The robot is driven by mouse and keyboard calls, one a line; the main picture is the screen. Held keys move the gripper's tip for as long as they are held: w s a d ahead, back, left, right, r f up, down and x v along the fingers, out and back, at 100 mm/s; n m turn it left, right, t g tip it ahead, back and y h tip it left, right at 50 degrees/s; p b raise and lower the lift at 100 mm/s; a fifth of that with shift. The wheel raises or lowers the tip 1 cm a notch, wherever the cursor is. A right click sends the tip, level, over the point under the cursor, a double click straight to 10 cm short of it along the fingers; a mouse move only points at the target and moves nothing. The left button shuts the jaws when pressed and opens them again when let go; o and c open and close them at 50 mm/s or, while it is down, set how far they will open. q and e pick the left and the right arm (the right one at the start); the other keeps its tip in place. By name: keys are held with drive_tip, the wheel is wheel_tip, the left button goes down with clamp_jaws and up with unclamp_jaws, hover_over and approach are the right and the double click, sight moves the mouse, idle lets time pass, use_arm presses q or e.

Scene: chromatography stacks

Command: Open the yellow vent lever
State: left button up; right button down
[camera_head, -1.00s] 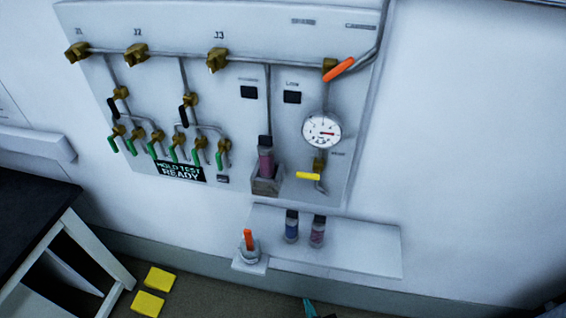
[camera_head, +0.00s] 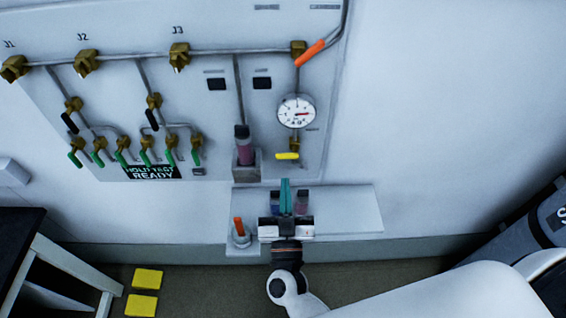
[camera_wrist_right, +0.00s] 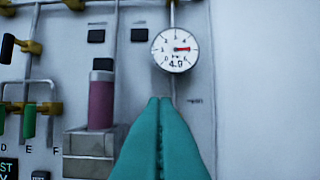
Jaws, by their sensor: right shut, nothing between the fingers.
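The yellow vent lever (camera_head: 287,156) sits on the wall panel just below the round gauge (camera_head: 296,111) and lies about level. My right gripper (camera_head: 285,182) has teal fingers pressed together with nothing between them. In the head view its tips appear just below the yellow lever, and I cannot tell the depth gap. In the right wrist view the shut fingers (camera_wrist_right: 160,102) point up toward the gauge (camera_wrist_right: 174,50), which reads about 4.9. The yellow lever is hidden there, behind the fingers. My left gripper is not in view.
An orange lever (camera_head: 310,53) is above the gauge. A purple cartridge (camera_head: 244,150) stands in a holder left of the yellow lever. The shelf (camera_head: 350,210) below carries two vials, partly behind my gripper, and an orange-handled item (camera_head: 238,228) stands left. Wall to the right is clear.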

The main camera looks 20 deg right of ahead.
sight(283, 158)
drive_tip(key=w+b, duration=0.1)
drive_tip(key=w, duration=0.2)
drive_tip(key=w+d+b, duration=0.1)
drive_tip(key=w, duration=0.2)
drive_tip(key=w+d+b, duration=0.1)
drive_tip(key=w, duration=0.2)
drive_tip(key=shift+w+d+b, duration=0.1)
drive_tip(key=shift+d+b, duration=0.15)
drive_tip(key=shift+b, duration=0.05)
drive_tip(key=shift+f+b, duration=0.45)
drive_tip(key=shift+b, duration=0.1)
